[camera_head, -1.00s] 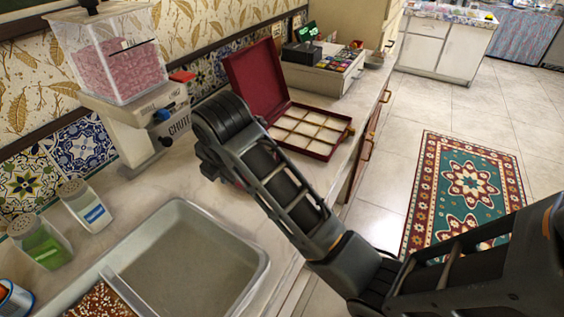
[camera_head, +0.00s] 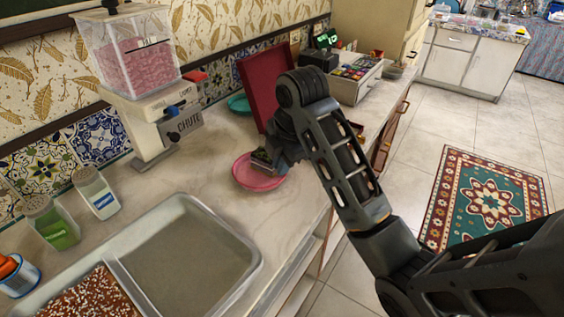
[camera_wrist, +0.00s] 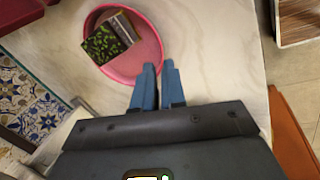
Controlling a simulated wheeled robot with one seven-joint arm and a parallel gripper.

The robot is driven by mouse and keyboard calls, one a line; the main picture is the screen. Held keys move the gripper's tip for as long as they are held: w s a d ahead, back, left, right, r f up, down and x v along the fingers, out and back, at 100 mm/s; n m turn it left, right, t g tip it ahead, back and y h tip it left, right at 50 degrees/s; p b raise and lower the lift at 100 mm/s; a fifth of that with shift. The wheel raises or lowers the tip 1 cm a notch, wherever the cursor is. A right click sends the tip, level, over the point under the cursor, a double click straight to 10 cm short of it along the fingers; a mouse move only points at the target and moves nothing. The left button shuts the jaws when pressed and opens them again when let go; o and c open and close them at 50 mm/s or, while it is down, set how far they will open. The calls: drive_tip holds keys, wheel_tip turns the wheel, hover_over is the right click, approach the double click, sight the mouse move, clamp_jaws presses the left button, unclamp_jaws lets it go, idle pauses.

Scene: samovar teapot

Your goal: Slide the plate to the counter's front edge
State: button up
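The pink plate (camera_head: 249,176) lies flat on the counter (camera_head: 207,170), to the right of the chute dispenser. In the wrist view the plate (camera_wrist: 125,68) holds a small dark box (camera_wrist: 103,43) with a green pattern on top. My gripper (camera_wrist: 159,66) points at the plate's rim with its two blue fingers. A narrow gap shows between them. The left finger overlaps the rim and the right one is just outside it. I cannot tell whether they pinch the rim. In the head view my gripper (camera_head: 272,158) covers the plate's far right part.
An open dark red case (camera_head: 262,80) stands behind my arm, its tray mostly hidden. A teal dish (camera_head: 239,104) is beside it. A metal sink tray (camera_head: 185,255), two jars and the chute dispenser (camera_head: 150,115) stand left. The counter's front edge is to the right of the plate.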

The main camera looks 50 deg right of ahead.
sight(276, 183)
drive_tip(key=b+x, duration=0.2)
drive_tip(key=x, duration=0.1)
drive_tip(key=shift+s+f, duration=0.1)
drive_tip(key=shift+x, duration=2.3)
drive_tip(key=shift+c, duration=0.4)
clamp_jaws()
